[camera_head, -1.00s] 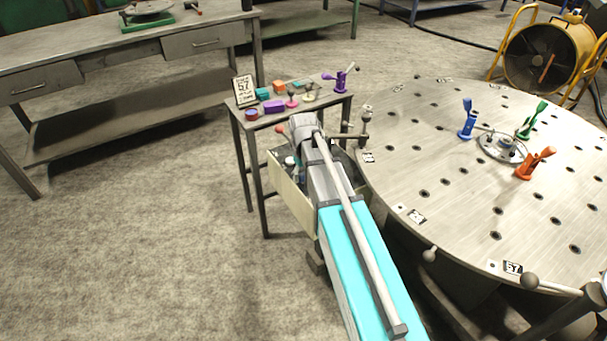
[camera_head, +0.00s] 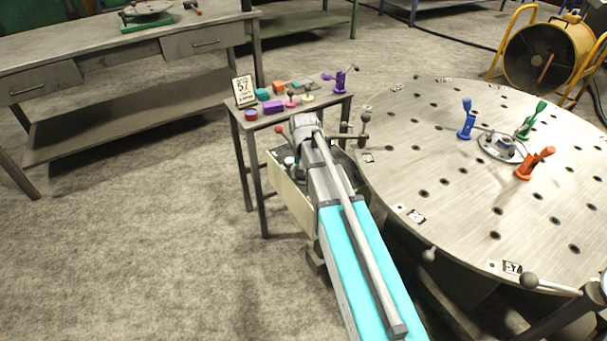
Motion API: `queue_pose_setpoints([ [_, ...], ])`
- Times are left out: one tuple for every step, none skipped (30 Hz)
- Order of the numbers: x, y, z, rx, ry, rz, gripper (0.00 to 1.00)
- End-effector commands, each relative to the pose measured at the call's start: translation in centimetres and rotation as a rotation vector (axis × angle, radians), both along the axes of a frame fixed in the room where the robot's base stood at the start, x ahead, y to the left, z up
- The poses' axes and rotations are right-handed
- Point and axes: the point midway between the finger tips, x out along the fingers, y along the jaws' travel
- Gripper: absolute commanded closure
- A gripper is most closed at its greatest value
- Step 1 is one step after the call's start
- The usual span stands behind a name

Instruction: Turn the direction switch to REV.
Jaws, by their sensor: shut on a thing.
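The direction switch cannot be made out, and neither can any REV marking. A cream box or panel (camera_head: 290,195) stands between the small side table and the round table, partly hidden behind my boom and arm. Small white and dark parts (camera_head: 290,161) show at its top opening, too small and covered to identify. My boom and arm reach up the middle of the picture to this spot. My gripper is hidden, so its fingers and what they touch cannot be seen.
The round perforated table (camera_head: 455,215) with blue (camera_head: 466,122), green (camera_head: 530,122) and orange (camera_head: 534,165) clamps fills the right. The small side table (camera_head: 262,122) holds coloured blocks and a sign. A workbench (camera_head: 110,50) stands at back left; floor at left is clear.

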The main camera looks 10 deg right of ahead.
Motion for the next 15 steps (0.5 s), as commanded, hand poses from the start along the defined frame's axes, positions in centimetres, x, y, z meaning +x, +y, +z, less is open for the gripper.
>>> queue_pose_setpoints([
  [-0.1,0.01,-0.04,0.001,0.002,-0.007,0.79],
  [-0.09,0.01,-0.04,0.001,0.002,-0.01,0.79],
  [-0.09,0.01,-0.04,0.001,0.002,-0.013,0.79],
  [-0.1,0.0,-0.04,0.001,0.002,-0.015,0.79],
  [-0.1,0.0,-0.03,0.001,0.002,-0.016,0.79],
  [-0.1,0.0,-0.03,0.001,0.002,-0.017,0.79],
  [-0.09,0.0,-0.03,0.001,0.002,-0.017,0.79],
  [-0.09,0.0,-0.03,0.001,0.002,-0.017,0.79],
  [-0.1,-0.01,-0.03,0.001,0.002,-0.017,0.79],
  [-0.1,-0.01,-0.03,0.001,0.002,-0.017,0.79],
  [-0.11,-0.01,-0.03,0.001,0.002,-0.017,0.79],
  [-0.11,-0.01,-0.03,0.001,0.002,-0.017,0.79],
  [-0.11,-0.01,-0.03,0.001,0.002,-0.017,0.79],
  [-0.11,-0.01,-0.03,0.001,0.002,-0.017,0.3],
  [-0.1,-0.02,-0.03,0.001,0.002,-0.017,0.22],
])
